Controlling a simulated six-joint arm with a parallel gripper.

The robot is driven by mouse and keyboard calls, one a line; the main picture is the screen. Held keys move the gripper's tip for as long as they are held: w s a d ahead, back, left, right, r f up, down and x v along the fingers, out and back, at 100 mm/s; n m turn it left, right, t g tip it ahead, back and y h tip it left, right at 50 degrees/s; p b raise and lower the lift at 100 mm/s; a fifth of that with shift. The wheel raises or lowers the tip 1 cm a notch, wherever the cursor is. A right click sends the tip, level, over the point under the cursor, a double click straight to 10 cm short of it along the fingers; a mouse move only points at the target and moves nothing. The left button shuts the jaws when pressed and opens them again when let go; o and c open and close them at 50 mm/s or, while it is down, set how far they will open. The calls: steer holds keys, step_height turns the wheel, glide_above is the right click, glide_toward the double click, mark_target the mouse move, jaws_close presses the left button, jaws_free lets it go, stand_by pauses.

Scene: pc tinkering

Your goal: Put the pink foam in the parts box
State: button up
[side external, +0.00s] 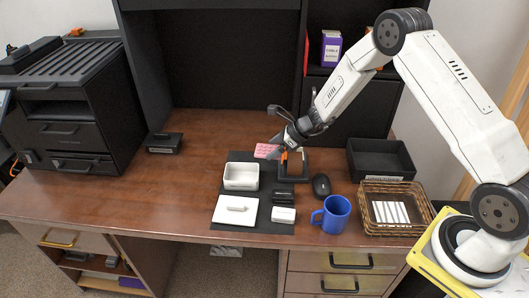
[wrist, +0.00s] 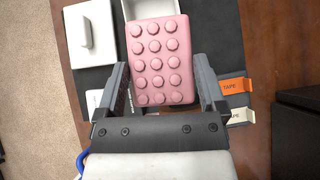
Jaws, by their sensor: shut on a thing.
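The pink foam (side external: 265,150) is a flat block with rows of round bumps. My gripper (side external: 277,147) is shut on it and holds it above the back of the dark mat. In the wrist view the foam (wrist: 160,52) sits between the two fingers of my gripper (wrist: 161,84). An open white box (side external: 241,177) stands on the mat, empty as far as I see. In the wrist view this box (wrist: 133,8) is partly hidden behind the foam. An open black bin (side external: 380,160) stands at the right. I cannot tell which is the parts box.
A white lid (side external: 235,213) with a handle lies at the mat's front. A black tray (side external: 292,176) with orange-marked tape stands below my gripper. A mouse (side external: 321,185), blue mug (side external: 333,215) and wicker basket (side external: 397,209) are at the right. The desk's left middle is clear.

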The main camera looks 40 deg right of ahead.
mark_target(265, 150)
steer(key=w+a+f+n, duration=0.1)
steer(key=w+a, duration=0.5)
steer(key=shift+a+g+y, duration=0.3)
steer(key=shift+a, duration=0.1)
steer(key=shift+f, duration=0.1)
steer(key=shift+f, duration=3)
steer(key=shift+s, duration=0.1)
steer(key=o, duration=0.9)
steer(key=shift+d+r, duration=0.1)
steer(key=shift+v, duration=3.8)
